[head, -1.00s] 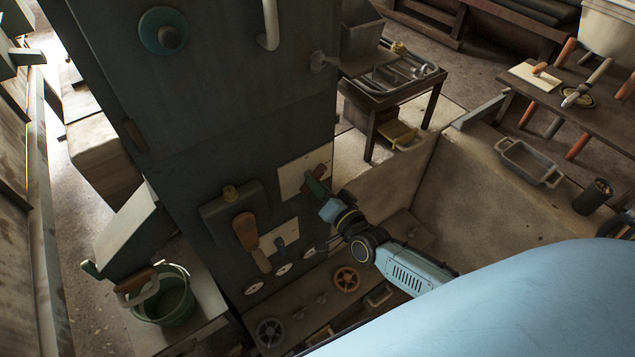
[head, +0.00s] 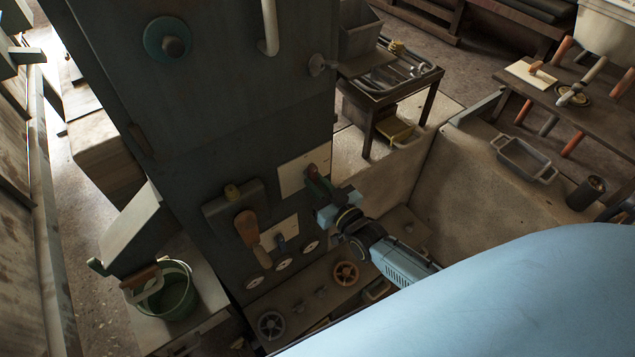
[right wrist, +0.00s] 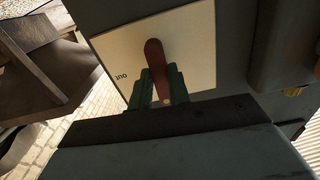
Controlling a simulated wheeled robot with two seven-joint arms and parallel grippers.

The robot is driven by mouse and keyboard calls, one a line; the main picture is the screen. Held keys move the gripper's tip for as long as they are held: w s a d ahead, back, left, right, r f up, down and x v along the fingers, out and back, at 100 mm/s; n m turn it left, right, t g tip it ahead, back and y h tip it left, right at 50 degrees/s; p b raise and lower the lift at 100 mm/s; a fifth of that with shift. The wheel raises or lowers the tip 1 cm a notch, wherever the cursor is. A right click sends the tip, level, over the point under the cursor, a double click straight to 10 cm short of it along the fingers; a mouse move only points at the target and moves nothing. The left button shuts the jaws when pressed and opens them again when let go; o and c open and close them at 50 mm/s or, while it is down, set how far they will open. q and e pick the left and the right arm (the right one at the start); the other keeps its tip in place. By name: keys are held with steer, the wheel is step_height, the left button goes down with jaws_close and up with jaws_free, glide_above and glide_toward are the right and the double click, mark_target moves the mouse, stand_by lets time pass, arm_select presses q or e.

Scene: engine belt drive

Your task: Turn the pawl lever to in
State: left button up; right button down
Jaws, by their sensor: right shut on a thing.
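The pawl lever (head: 311,170) is a short reddish-brown handle on a pale plate (head: 290,183) on the dark machine front. My right gripper (head: 321,188), with green fingers, is at the lever. In the right wrist view the lever (right wrist: 154,52) stands nearly upright in the picture, and the fingers of my right gripper (right wrist: 160,82) are shut on its lower part, one on each side. The plate (right wrist: 205,45) has small dark lettering left of the lever that I cannot read surely. The lever's pivot is hidden. My left gripper is not in view.
A wooden-handled lever (head: 247,229) and several round dials sit left and below on the same front. Handwheels (head: 346,274) are on the low ledge beneath. A green bucket (head: 176,290) stands at lower left. A side table (head: 375,98) with metal pipes is behind.

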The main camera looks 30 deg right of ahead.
steer(key=shift+n, duration=0.4)
steer(key=c, duration=1.3)
jaws_free()
steer(key=shift+s, duration=0.1)
steer(key=s, duration=0.4)
steer(key=s+d, duration=0.1)
steer(key=s, duration=0.3)
steer(key=s+d, duration=0.1)
steer(key=s, duration=0.4)
steer(key=shift+p, duration=0.4)
